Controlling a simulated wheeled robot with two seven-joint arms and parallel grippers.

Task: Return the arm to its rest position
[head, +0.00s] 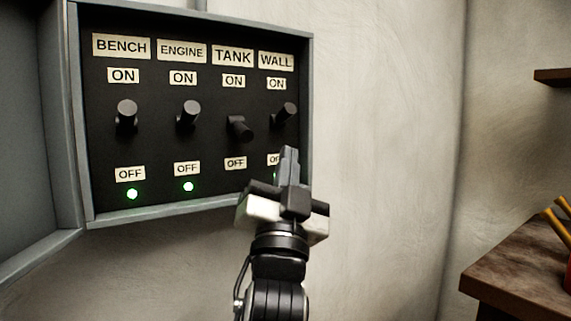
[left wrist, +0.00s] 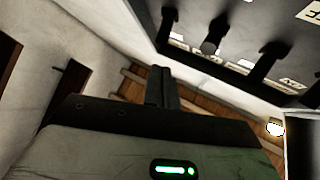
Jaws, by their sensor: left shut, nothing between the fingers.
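My left gripper (head: 288,163) is shut and empty. In the head view it stands upright in front of the lower right corner of the switch panel (head: 205,130), just below the WALL switch (head: 284,115), and covers part of that switch's OFF label. I cannot tell whether it touches the panel. In the left wrist view the closed fingers (left wrist: 161,86) show apart from the panel's switches (left wrist: 216,35). The BENCH switch (head: 126,115), ENGINE switch (head: 188,115) and WALL switch point up; the TANK switch (head: 240,128) points down. My right gripper is not in view.
Green lights glow under BENCH (head: 132,194) and ENGINE (head: 188,187). The panel's open door (head: 35,130) is at the left. A brown workbench (head: 515,270) with orange-handled things stands at the right, below a shelf (head: 553,77). Bare wall lies between the panel and the bench.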

